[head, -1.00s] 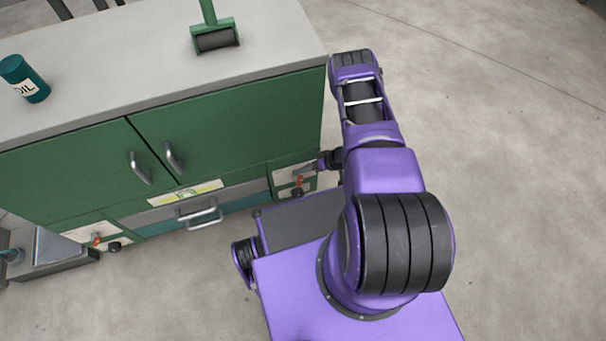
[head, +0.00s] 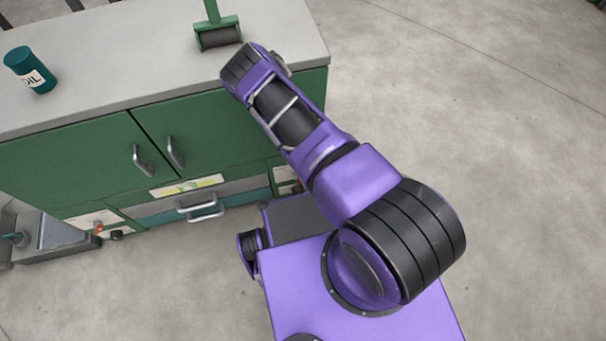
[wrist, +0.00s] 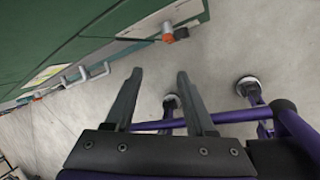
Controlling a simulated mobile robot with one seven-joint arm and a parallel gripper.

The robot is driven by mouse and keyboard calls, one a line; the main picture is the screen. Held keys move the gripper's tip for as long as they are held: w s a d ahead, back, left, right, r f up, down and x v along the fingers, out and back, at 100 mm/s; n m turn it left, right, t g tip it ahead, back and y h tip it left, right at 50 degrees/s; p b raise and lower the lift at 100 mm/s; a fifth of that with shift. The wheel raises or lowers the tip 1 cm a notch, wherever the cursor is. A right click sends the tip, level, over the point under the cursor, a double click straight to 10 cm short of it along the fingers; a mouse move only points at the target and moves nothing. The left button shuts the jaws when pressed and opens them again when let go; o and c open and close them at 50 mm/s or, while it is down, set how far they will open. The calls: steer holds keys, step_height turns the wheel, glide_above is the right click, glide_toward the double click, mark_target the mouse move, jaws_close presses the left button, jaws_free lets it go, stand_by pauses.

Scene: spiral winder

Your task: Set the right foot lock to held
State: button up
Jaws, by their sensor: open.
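The right foot lock is an orange-red lever (wrist: 167,31) on a pale panel (wrist: 155,24) at the cabinet's low corner. It shows at the top of the wrist view, beyond my fingertips and apart from them. A dark round knob (wrist: 181,33) sits beside the lever. My gripper (wrist: 160,74) is open and empty. It is hidden behind my arm in the head view. I cannot read the lever's setting.
The green cabinet (head: 70,160) has two door handles and a low drawer with a bar handle (head: 200,207). The left foot lock (head: 98,228) has a similar orange lever. Floor at right is clear.

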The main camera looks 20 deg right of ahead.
steer(key=w+f+n+b, duration=0.1)
steer(key=w+f, duration=0.1)
steer(key=f, duration=0.2)
steer(key=w+a+f+n+b, duration=0.1)
steer(key=w+f+n+b, duration=0.1)
steer(key=f, duration=0.3)
steer(key=w+f+n+h+b, duration=0.1)
steer(key=w+f+n, duration=0.1)
steer(key=f, duration=0.2)
steer(key=shift+w+a+f+t, duration=0.25)
steer(key=shift+w+a+t, duration=0.05)
steer(key=shift+w+a, duration=0.05)
jaws_close()
